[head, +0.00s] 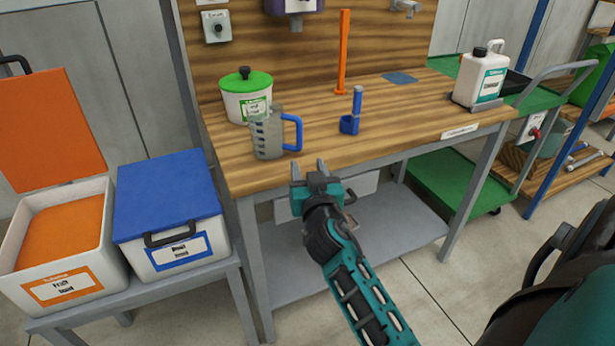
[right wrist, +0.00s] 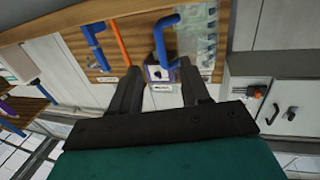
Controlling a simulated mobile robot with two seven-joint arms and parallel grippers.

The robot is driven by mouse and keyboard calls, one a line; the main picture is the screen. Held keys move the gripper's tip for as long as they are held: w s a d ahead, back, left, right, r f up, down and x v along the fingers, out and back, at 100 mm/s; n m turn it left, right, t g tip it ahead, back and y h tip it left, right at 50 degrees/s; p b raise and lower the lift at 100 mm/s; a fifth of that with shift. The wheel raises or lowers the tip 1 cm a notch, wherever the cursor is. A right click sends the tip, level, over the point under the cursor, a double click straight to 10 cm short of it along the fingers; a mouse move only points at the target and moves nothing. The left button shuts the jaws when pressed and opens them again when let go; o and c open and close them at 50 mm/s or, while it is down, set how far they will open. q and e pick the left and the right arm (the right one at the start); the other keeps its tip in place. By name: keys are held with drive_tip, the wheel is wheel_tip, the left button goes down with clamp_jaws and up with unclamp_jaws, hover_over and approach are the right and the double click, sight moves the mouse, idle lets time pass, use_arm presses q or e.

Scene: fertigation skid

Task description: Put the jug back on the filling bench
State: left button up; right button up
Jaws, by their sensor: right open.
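The jug (head: 268,135) is a clear grey measuring jug with markings and a blue handle. It stands upright on the wooden filling bench (head: 225,160), near its front left edge. My right gripper (head: 309,168) is open and empty, in front of the bench edge, to the right of the jug and apart from it. In the right wrist view the jug (right wrist: 198,35) is at the top right, its blue handle beyond the gap between the open fingers (right wrist: 159,68). My left gripper is in neither view.
A green-lidded tub (head: 246,97) stands behind the jug. A blue scoop (head: 351,115) and an orange stick (head: 343,55) are to its right. A white canister (head: 481,75) stands at the bench's right end. Orange (head: 65,260) and blue-lidded (head: 170,200) bins are at left.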

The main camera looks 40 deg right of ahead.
drive_tip(key=s+a+f+n+g+y, duration=0.5)
drive_tip(key=s+a+f+n+y, duration=0.3)
drive_tip(key=s+a+f, duration=0.9)
wheel_tip(320, 180, down, 3)
drive_tip(key=shift+s+r+y, duration=0.1)
drive_tip(key=shift+s+y, duration=0.9)
drive_tip(key=shift+s, duration=0.15)
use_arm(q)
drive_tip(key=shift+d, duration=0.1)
use_arm(e)
drive_tip(key=shift+a, duration=0.1)
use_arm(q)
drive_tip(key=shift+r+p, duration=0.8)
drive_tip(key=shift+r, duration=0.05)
use_arm(e)
drive_tip(key=shift+r, duration=0.75)
